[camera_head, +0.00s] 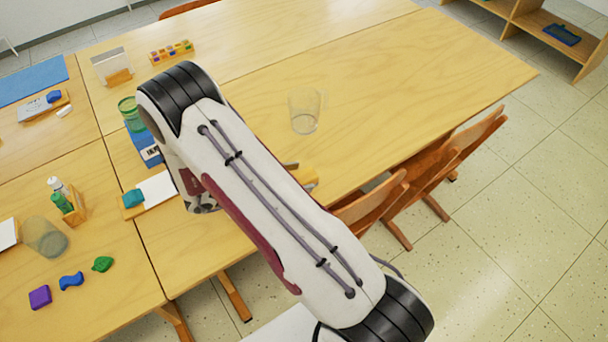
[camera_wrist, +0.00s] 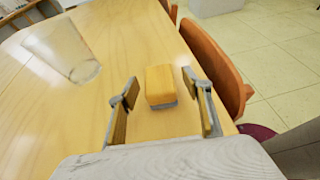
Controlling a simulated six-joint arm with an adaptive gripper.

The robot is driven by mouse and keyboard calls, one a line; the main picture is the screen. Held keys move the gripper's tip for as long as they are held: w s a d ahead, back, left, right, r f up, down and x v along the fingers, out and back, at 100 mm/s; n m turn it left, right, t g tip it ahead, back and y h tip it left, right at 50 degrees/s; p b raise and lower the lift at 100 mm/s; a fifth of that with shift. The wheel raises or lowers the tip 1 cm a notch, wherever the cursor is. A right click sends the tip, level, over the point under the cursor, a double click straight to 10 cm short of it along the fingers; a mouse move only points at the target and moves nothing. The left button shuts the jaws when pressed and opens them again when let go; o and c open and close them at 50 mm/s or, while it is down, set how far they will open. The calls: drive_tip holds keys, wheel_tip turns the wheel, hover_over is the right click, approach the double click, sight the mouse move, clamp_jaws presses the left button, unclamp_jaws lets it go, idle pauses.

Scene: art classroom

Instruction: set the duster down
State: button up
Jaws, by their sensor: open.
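The duster (camera_wrist: 160,83), a yellow-orange block with a grey underside, sits on the wooden table (camera_wrist: 118,50) near its edge in the wrist view. My gripper (camera_wrist: 160,87) is open, with one finger on each side of the duster and a gap at both sides. In the head view, a small yellow-orange part that looks like the duster (camera_head: 304,174) shows beside my arm. My arm hides the rest of it and my gripper there.
A clear glass (camera_head: 304,110) stands on the table behind the duster. Wooden chairs (camera_head: 375,200) line the table's right edge. Blue boxes (camera_head: 146,146), a green jar (camera_head: 131,112) and clay pieces (camera_head: 71,281) lie left of my arm. The table's right part is clear.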

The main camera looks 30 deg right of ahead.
drive_tip(key=shift+v, duration=1.95)
